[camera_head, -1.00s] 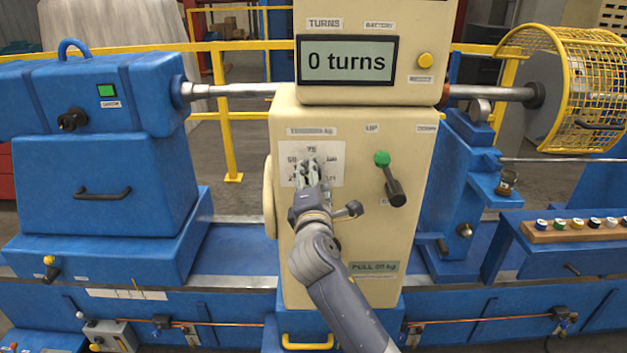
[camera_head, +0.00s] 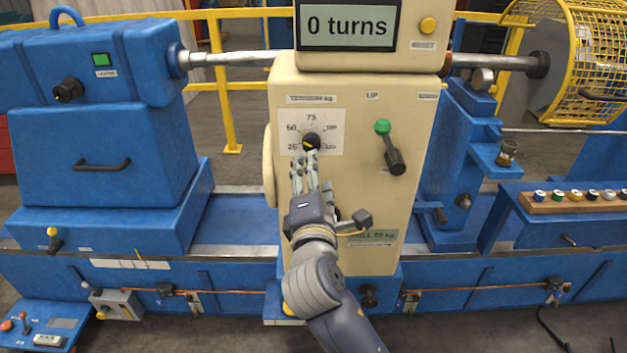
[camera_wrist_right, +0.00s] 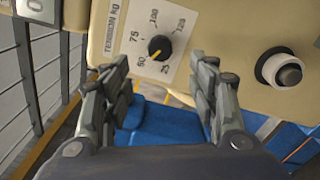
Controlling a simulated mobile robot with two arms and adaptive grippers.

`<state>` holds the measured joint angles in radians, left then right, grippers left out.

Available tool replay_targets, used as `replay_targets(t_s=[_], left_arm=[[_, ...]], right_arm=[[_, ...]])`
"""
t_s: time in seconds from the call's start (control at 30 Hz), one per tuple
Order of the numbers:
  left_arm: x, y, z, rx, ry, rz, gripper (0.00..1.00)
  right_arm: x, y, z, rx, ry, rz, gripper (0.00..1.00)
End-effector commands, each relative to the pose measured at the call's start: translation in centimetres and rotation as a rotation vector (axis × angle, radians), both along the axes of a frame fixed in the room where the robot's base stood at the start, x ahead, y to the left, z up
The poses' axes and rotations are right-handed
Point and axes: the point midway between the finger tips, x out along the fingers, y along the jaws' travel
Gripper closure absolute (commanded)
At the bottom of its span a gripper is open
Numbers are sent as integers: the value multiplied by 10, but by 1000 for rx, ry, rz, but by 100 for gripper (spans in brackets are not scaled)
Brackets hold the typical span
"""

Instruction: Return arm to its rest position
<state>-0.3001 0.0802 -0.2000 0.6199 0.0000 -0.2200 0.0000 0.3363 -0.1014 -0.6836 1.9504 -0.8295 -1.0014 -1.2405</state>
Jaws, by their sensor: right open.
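My right gripper (camera_head: 307,172) is in front of the cream control housing (camera_head: 372,230), just below the tension dial. In the right wrist view my right gripper (camera_wrist_right: 160,95) is open, with nothing between its fingers. The black tension knob (camera_head: 312,141) sits on a white scale plate, clear of the fingertips. The knob (camera_wrist_right: 160,47) also shows in the right wrist view, its yellow pointer toward the lower left, between 50 and 25. My left gripper is not in any view.
A green-topped lever (camera_head: 391,150) is right of the dial. The display (camera_head: 347,26) reads 0 turns. Blue machine blocks (camera_head: 103,140) stand at left, and a yellow wire cage (camera_head: 585,60) at upper right. A rack of small coloured pieces (camera_head: 580,203) is at right.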

Motion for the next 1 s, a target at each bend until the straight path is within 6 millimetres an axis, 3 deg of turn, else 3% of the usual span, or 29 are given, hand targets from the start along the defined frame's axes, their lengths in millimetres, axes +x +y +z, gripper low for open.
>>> replay_targets(t_s=[0.43,0.57,0.67,0.8,1.0], left_arm=[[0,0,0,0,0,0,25],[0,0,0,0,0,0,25],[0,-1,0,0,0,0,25],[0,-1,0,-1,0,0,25],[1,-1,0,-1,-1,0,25]], right_arm=[[-9,-1,-1,1,2,-1,46],[-3,0,-25,17,44,6,46],[7,0,-76,61,131,15,46],[11,-6,-181,176,309,16,46],[-16,-28,-331,380,562,-44,46]])
